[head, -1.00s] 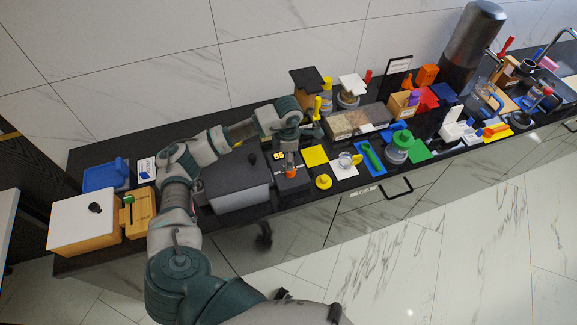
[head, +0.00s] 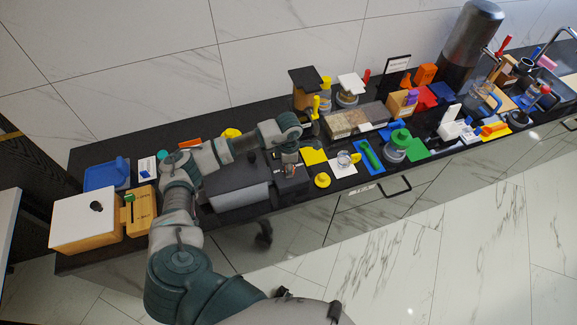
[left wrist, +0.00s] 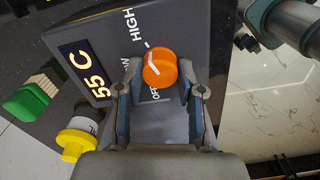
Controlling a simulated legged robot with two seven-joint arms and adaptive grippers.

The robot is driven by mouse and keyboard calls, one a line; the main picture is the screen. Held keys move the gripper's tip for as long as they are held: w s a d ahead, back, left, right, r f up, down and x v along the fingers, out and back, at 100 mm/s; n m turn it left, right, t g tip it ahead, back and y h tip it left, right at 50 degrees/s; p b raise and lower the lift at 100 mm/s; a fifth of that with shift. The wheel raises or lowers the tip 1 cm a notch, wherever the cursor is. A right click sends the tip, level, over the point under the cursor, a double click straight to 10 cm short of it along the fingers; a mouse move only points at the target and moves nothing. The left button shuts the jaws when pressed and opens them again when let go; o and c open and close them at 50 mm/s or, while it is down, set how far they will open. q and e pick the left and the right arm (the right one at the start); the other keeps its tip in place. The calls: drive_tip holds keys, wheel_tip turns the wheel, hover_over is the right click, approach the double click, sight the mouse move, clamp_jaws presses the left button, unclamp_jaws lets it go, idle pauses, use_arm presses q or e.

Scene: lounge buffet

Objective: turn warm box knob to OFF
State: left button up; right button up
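The warm box (head: 236,188) is a dark-lidded grey box on the counter, with a dark control panel (left wrist: 195,30) at its right end. The orange knob (left wrist: 162,68) on the panel carries a white pointer line, slanting toward the upper left. HIGH is printed above it, OFF below it, and a partly hidden label to its left. A display reads 55 C (left wrist: 88,72). My left gripper (left wrist: 159,74) is open, with its fingers on either side of the knob; contact cannot be told. In the head view my left gripper (head: 290,168) hides the knob. My right gripper is out of view.
A yellow square (head: 313,157) and a yellow round piece (head: 322,180) lie right of the panel. A bottle with a yellow cap (left wrist: 76,142) and a green-ended block (left wrist: 28,102) show beside it. Several other items crowd the counter to the right.

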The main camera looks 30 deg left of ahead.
use_arm(q)
drive_tip(key=shift+w+d+r, duration=0.1)
drive_tip(key=shift+n, duration=0.3)
drive_tip(key=n, duration=0.2)
drive_tip(key=shift+r+n, duration=0.1)
drive_tip(key=shift+n, duration=0.3)
drive_tip(key=n, duration=0.3)
drive_tip(key=shift+w+n+b, duration=0.1)
drive_tip(key=shift+n+b, duration=0.2)
drive_tip(key=shift+b, duration=0.05)
drive_tip(key=n, duration=0.3)
drive_tip(key=shift+r+n, duration=0.1)
drive_tip(key=shift+n, duration=0.3)
drive_tip(key=n, duration=0.4)
drive_tip(key=shift+p, duration=0.3)
drive_tip(key=n+p, duration=0.1)
drive_tip(key=n, duration=0.6)
drive_tip(key=n+p, duration=0.2)
drive_tip(key=n, duration=0.4)
